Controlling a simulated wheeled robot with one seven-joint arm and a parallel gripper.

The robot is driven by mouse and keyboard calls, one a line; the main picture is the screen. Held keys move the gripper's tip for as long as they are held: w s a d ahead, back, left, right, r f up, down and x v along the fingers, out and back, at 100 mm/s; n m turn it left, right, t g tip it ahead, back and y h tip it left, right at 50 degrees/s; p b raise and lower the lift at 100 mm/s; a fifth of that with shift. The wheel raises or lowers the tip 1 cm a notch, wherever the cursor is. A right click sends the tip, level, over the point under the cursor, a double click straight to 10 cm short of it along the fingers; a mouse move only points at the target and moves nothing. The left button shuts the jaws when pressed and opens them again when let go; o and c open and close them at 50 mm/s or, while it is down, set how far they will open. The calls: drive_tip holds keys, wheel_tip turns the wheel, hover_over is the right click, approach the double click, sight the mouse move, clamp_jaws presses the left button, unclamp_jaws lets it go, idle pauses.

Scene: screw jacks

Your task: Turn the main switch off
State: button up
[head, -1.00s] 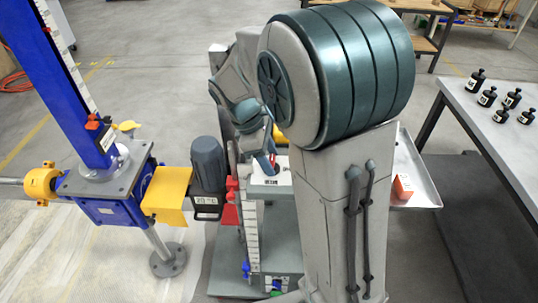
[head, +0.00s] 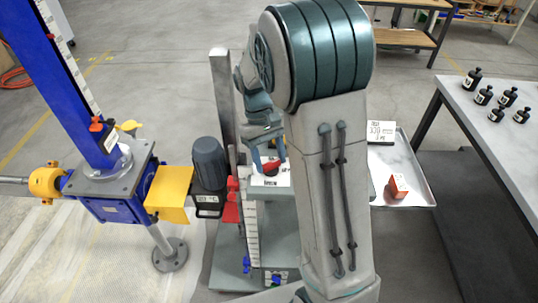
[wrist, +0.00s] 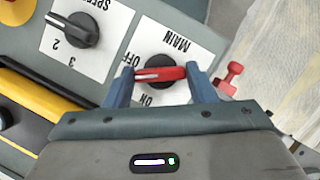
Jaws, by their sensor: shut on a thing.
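The main switch is a red handle (wrist: 168,73) on a black round base, on a white plate (wrist: 185,22) marked MAIN, OFF and ON. In the wrist view the plate is upside down. The handle's white mark is at its left end, between the OFF and ON words. My gripper (wrist: 160,76) is shut on the handle, one blue-grey finger at each end. In the head view my gripper (head: 266,152) is at the control box, and the red handle (head: 271,167) shows beside its fingers.
A black speed knob (wrist: 75,31) sits beside the switch on the same panel. A blue screw jack (head: 110,190) with a yellow guard (head: 168,194) and grey motor (head: 209,163) stands to the left.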

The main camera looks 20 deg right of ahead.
drive_tip(key=m+y, duration=0.1)
drive_tip(key=m, duration=0.2)
drive_tip(key=m+y, duration=0.1)
drive_tip(key=m, duration=0.2)
drive_tip(key=shift+d+y+p, duration=0.2)
drive_tip(key=shift+y+p, duration=0.1)
drive_tip(key=shift+m, duration=0.3)
drive_tip(key=o, duration=1)
drive_tip(key=shift+a, duration=0.1)
